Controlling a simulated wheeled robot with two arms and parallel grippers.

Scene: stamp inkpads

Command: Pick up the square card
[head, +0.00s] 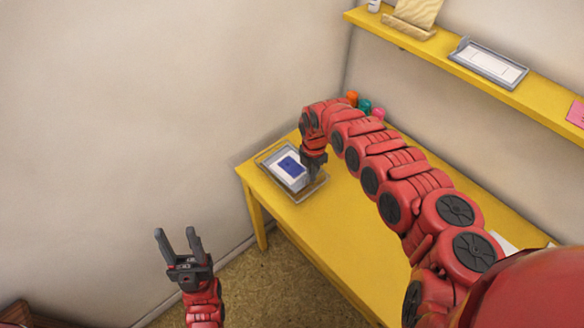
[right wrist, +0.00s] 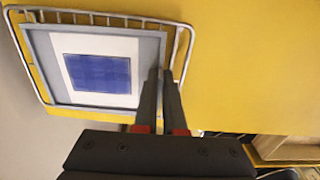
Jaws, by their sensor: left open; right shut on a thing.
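A white card with a blue square on it (head: 289,166) lies in a grey tray at the far left corner of the yellow table. In the right wrist view the card (right wrist: 97,44) lies flat inside the grey tray (right wrist: 40,62). My right gripper (head: 313,175) is over the tray's right side. Its fingers (right wrist: 164,85) are shut on the tray's right rim, beside the card. Whether the tray is lifted is hard to tell. My left gripper (head: 178,240) is open and empty, off the table over the floor.
A wire rack (right wrist: 189,45) surrounds the tray. Small orange, teal and pink things (head: 364,104) stand behind my right arm. A yellow shelf (head: 425,47) above holds another grey tray (head: 487,63). The yellow table (head: 330,224) is bare in front of my right arm.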

